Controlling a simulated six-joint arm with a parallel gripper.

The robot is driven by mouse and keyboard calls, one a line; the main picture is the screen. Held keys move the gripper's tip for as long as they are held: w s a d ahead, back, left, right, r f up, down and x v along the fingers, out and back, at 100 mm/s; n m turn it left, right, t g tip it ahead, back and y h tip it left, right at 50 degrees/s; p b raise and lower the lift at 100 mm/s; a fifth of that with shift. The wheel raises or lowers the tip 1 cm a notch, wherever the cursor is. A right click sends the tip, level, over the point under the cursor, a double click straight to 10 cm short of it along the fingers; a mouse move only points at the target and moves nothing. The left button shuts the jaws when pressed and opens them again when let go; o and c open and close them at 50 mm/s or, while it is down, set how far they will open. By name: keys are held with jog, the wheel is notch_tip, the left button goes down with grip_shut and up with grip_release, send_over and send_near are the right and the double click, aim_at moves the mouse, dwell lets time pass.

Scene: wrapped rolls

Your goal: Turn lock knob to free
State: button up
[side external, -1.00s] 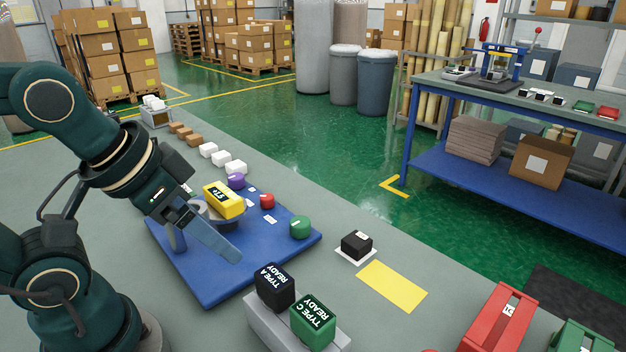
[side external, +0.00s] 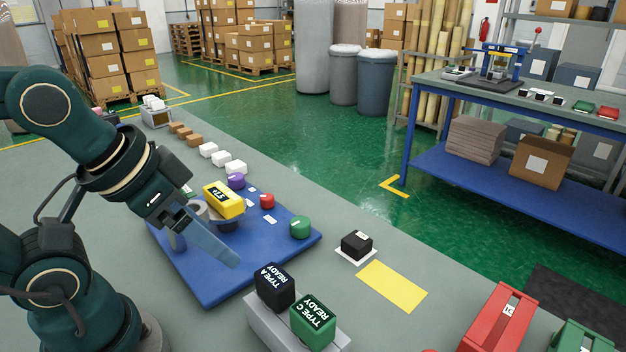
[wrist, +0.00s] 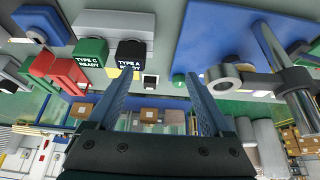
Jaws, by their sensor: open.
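A blue board (side external: 205,285) lies on the grey table in the side view. On it are a purple knob (side external: 236,181), a red knob (side external: 267,201) and a green knob (side external: 300,227), with small white labels near them. I cannot tell which is the lock knob. A yellow labelled block (side external: 224,201) sits on a round grey base beside a grey ring. My gripper (side external: 232,262) hangs over the board's near left part, apart from the knobs. In the wrist view my gripper (wrist: 157,78) has its two fingers apart with nothing between them.
A grey holder (side external: 262,320) carries a black TYPE A block (side external: 274,287) and a green TYPE C block (side external: 313,322) right of the board. A small black block (side external: 356,244) stands on a white pad, near a yellow patch (side external: 392,286). A red container (side external: 497,318) stands farther right.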

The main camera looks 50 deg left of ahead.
jog(key=shift+c, duration=0.9)
jog(key=w+r+m+t, duration=0.2)
jog(key=w+r, duration=0.2)
jog(key=w, duration=0.3)
jog(key=n+g, duration=0.3)
jog(key=n, duration=0.1)
send_over(266, 197)
jog(key=s, duration=0.2)
jog(key=shift+y, duration=0.4)
notch_tip(266, 197, down, 12)
jog(key=shift+d+f, duration=0.1)
jog(key=shift+d, duration=0.05)
jog(key=shift+x, duration=2.4)
jog(key=shift+s, duration=0.1)
jog(key=shift+c, duration=0.3)
